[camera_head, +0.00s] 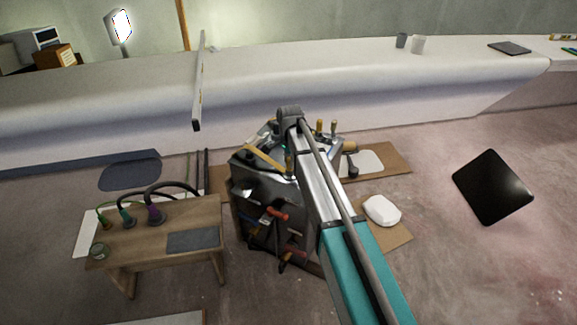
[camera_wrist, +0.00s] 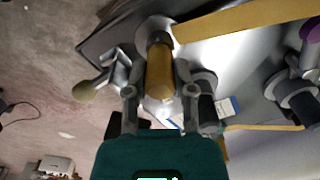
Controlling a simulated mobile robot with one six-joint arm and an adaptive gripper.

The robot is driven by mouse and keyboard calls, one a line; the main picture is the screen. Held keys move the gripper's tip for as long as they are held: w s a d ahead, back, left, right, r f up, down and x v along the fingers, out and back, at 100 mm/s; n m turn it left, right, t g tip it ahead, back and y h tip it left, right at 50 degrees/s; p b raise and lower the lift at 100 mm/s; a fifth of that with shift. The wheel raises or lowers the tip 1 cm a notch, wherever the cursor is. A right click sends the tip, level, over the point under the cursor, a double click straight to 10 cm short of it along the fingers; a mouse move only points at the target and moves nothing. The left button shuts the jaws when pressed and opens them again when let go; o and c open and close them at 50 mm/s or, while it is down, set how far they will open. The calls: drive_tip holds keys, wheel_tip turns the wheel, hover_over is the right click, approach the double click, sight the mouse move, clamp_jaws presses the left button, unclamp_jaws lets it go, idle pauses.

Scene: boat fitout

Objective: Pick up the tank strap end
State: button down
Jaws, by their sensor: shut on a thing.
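My gripper (camera_wrist: 160,94) shows in the wrist view with a finger on each side of a short mustard-yellow piece, which looks like the tank strap end (camera_wrist: 160,68). The fingers are shut on it. Its upper end meets a grey round part, and I cannot tell whether it is free of that part. A flat yellow strap (camera_wrist: 245,19) runs from beside it to the upper right across a pale grey surface. In the head view a yellow strap (camera_head: 263,158) lies across the grey unit, and my arm hides the gripper and the held end.
The grey unit (camera_head: 250,180) carries several tools with yellow and red handles. A wooden bench (camera_head: 150,238) with cables stands at left. A white block (camera_head: 382,210) lies on cardboard at right, and a black panel (camera_head: 492,187) is farther right. Open floor lies between them.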

drive_tip(key=shift+r, duration=0.1)
wheel_tip(320, 180, up, 3)
drive_tip(key=p, duration=0.3)
drive_tip(key=s+d+r+p, duration=0.4)
drive_tip(key=s+r+p, duration=0.5)
drive_tip(key=s, duration=0.4)
drive_tip(key=shift+s+d+r+p, duration=0.15)
drive_tip(key=shift+r+p, duration=0.25)
drive_tip(key=shift+p, duration=0.1)
wheel_tip(320, 180, up, 11)
drive_tip(key=p, duration=1.1)
